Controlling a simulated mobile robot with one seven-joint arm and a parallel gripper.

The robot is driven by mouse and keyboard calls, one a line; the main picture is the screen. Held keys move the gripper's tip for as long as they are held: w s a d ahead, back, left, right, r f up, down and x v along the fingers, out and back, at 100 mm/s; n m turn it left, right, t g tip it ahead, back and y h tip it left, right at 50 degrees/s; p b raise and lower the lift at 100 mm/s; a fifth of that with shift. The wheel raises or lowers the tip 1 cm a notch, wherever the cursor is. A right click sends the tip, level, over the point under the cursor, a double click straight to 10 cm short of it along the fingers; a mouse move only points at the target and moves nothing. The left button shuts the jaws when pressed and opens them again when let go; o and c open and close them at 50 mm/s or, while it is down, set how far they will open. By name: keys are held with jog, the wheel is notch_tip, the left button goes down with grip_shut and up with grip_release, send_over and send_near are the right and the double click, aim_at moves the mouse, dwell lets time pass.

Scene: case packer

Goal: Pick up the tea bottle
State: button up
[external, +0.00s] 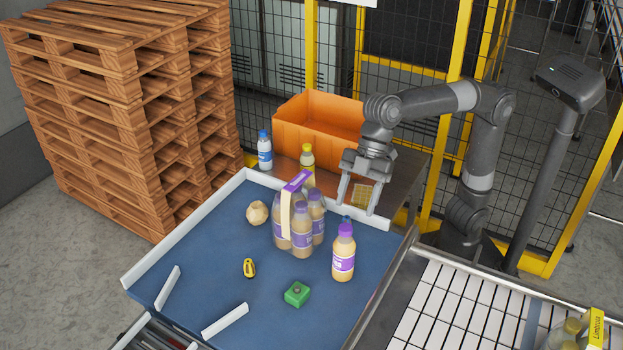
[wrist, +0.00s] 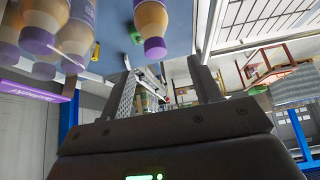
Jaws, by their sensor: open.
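My gripper (external: 358,206) is open and empty, above the far right part of the blue table; its two fingers also show in the wrist view (wrist: 165,82). A single tan bottle (external: 343,262) with a purple cap and label stands upright in front of it, apart from the fingers; it shows at the top of the wrist view (wrist: 151,18). A yellow-capped bottle (external: 307,161) stands behind the bottle pack, left of my gripper, partly hidden. A blue-capped bottle (external: 265,155) stands further left. No label is readable as tea, so I cannot tell which is the tea bottle.
A purple-handled bottle pack (external: 302,240) stands mid-table. A round beige item (external: 257,213), a yellow-black item (external: 249,268) and a green block (external: 297,294) lie nearby. An orange crate (external: 300,137) is behind. White rails (external: 186,222) edge the table. The front left is mostly clear.

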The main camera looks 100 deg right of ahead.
aim_at(347, 226)
jog(key=x, duration=0.8)
jog(key=shift+w+d, duration=0.1)
jog(key=shift+d, duration=0.2)
grip_shut()
dwell(0.3)
